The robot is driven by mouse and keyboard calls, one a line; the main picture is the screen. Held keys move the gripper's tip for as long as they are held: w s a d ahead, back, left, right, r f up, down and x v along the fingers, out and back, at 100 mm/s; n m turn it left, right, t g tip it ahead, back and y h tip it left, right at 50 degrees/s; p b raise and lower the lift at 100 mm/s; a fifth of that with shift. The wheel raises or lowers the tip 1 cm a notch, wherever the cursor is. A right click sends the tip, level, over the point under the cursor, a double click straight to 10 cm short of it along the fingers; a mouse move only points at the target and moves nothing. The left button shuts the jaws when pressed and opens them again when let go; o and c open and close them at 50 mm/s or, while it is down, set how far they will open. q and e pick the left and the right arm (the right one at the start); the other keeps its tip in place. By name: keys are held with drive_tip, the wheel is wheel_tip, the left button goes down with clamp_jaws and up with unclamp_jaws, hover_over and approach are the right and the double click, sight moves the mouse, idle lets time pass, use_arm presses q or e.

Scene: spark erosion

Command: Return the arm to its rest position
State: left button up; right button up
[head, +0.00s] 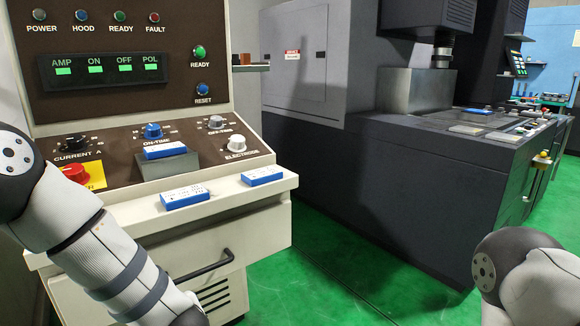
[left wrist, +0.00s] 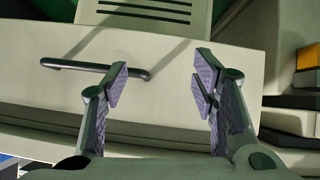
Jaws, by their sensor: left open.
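My left arm (head: 105,255) comes in from the left in the head view, bent down in front of the control cabinet. Its gripper is outside the head view. In the left wrist view my left gripper (left wrist: 162,88) is open, with nothing between its fingers. Behind the fingers are the cabinet's pale front and its dark handle (left wrist: 95,68). My right arm (head: 525,275) shows at the lower right of the head view; its gripper is not visible.
The control cabinet (head: 232,226) has knobs, lamps and a red button (head: 75,172). Blue-and-white blocks (head: 184,197) lie on its ledge and panel. A dark machine (head: 390,190) stands to the right. Green floor (head: 335,275) is clear between them.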

use_arm(q)
drive_tip(key=s+d+f+m+g+h, duration=0.1)
drive_tip(key=s+f+m+g+h, duration=0.2)
drive_tip(key=s+f, duration=0.8)
drive_tip(key=s+f+m+g+h, duration=0.1)
drive_tip(key=s+f+m+g, duration=0.1)
drive_tip(key=s, duration=1.2)
drive_tip(key=s+f+m+g+h, duration=0.2)
drive_tip(key=s+g, duration=0.3)
drive_tip(key=s, duration=0.9)
drive_tip(key=shift+f+m, duration=0.6)
drive_tip(key=shift+f, duration=0.25)
